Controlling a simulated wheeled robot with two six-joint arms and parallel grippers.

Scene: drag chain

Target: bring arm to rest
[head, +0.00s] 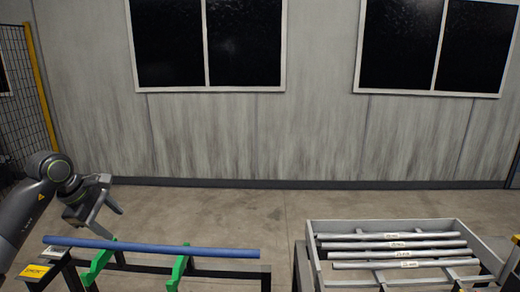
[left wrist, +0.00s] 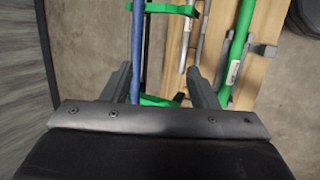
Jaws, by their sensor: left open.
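My left gripper (head: 104,218) is at the left of the head view, open and empty, above the left end of a blue rod (head: 150,246). The gripper is apart from the rod. In the left wrist view, the two dark fingers of the left gripper (left wrist: 162,80) are spread wide. The blue rod (left wrist: 138,45) shows beyond them, near the left finger. My right gripper is not in view.
The blue rod lies on green supports (head: 176,272) on a dark stand. A grey rack (head: 310,232) with several labelled metal rods stands at right. The wrist view shows a green rod (left wrist: 238,50) over wooden boards (left wrist: 262,25). Behind is open floor (head: 230,212).

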